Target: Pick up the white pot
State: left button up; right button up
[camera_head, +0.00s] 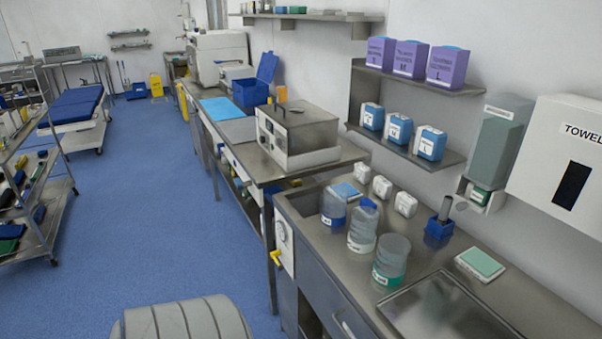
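No thing in view is plainly a white pot. Three small white containers stand in a row on the steel counter near the wall: the far one (362,173), the middle one (382,186) and the near one (405,204). In front of them stand three translucent jars: one with blue contents (333,208), one with a blue top and whitish body (362,230), and one with green contents (390,262). I cannot tell which of these is the pot. Neither of my grippers is in view.
A steel sink or tray (445,308) lies in the near counter. A blue holder (439,230) and a green-topped pad (481,263) stand beside the jars. Wall shelves (440,155) overhang the counter's back. A metal box (298,134) stands farther away.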

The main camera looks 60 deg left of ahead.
aim_at(364, 219)
jog(key=u, duration=1.5)
